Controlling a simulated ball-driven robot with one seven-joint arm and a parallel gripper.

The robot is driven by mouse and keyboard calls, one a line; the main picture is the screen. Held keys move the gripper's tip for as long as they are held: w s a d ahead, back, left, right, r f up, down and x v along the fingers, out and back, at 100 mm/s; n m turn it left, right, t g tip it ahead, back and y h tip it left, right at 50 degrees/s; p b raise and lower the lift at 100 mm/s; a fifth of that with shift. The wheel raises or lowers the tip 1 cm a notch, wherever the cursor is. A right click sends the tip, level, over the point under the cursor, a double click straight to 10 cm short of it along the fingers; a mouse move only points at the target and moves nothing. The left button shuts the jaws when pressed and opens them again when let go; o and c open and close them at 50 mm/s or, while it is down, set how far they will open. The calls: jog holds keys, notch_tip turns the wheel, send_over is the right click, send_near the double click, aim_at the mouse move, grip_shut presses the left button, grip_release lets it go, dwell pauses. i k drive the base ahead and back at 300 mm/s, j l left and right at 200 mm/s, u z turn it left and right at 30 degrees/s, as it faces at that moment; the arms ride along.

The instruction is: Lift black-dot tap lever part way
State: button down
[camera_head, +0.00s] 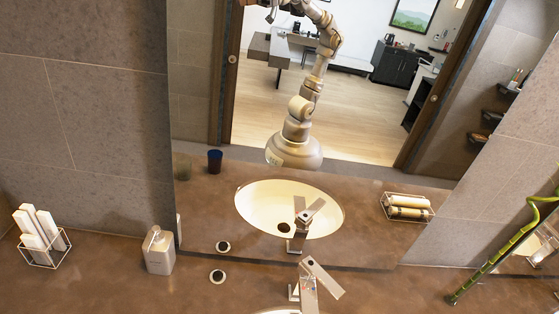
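A square-edged metal tap (308,294) stands at the bottom of the view, beside a cream basin (278,311) that is mostly cut off. Its flat lever (322,277) slants down to the right from the top of the tap. My gripper does not show directly. The mirror shows my arm rising to the top edge, where its end is cut off.
A soap bottle (159,252) and a wire holder with white rolls (41,238) stand left on the brown counter (120,290). A round counter fitting (217,277) lies left of the tap. A green bamboo stalk (492,262) leans at right. The mirror rises behind the tap.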

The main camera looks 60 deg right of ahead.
aim_at(337, 291)
jog(key=k+z, duration=0.15)
jog(key=z, duration=0.3)
jog(key=k+z, duration=0.2)
jog(key=z, duration=0.2)
jog(key=k+l+z, duration=0.2)
jog(key=k, duration=0.35)
jog(key=k+l+z, duration=0.15)
jog(key=k+l, duration=0.2)
jog(key=k, duration=0.2)
